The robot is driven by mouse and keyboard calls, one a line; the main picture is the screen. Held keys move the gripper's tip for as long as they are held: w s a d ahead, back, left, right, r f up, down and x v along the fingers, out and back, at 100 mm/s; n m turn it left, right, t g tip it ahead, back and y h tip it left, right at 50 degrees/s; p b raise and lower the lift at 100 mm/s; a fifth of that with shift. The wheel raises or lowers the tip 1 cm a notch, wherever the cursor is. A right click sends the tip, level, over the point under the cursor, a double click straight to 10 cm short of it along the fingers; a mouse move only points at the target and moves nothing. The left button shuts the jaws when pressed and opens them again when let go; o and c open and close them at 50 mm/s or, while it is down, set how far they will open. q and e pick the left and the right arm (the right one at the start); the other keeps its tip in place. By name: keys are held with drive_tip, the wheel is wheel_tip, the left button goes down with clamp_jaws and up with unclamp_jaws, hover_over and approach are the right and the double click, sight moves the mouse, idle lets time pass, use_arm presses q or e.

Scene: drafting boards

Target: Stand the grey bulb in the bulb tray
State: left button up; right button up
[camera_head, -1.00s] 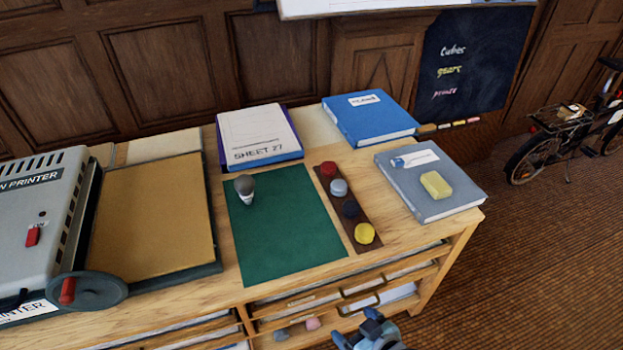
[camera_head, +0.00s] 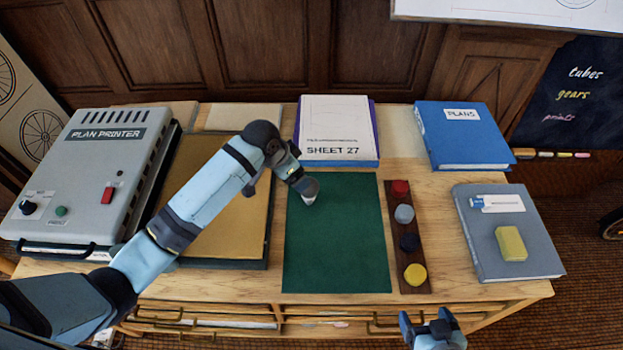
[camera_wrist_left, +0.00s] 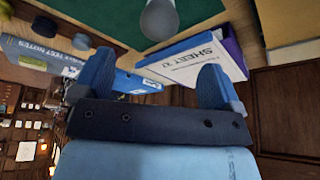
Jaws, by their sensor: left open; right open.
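The grey bulb (camera_head: 308,201) is at the upper left of the green mat (camera_head: 340,250), mostly hidden by my left gripper (camera_head: 303,185) in the head view. Its pale base shows below the gripper. In the left wrist view the bulb (camera_wrist_left: 159,18) is at the top middle, beyond the open fingers of my left gripper (camera_wrist_left: 155,80). The brown bulb tray (camera_head: 405,250) lies right of the mat and carries red, grey, dark and yellow round pieces in a row. My right gripper (camera_head: 432,328) is open and empty at the bottom edge.
The Sheet 27 pad (camera_head: 337,125) lies behind the mat. A blue plans binder (camera_head: 465,140) and a grey book (camera_head: 480,250) with a yellow block (camera_head: 511,244) lie right of the tray. The plan printer (camera_head: 90,180) stands at the left.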

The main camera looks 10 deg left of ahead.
sight(307, 190)
use_arm(q)
drive_tip(key=x, duration=0.7)
drive_tip(key=shift+d+f, duration=0.1)
drive_tip(key=shift+f, duration=0.15)
drive_tip(key=x, duration=0.5)
drive_tip(key=shift+f, duration=0.1)
drive_tip(key=shift+c, duration=0.4)
drive_tip(key=c, duration=0.8)
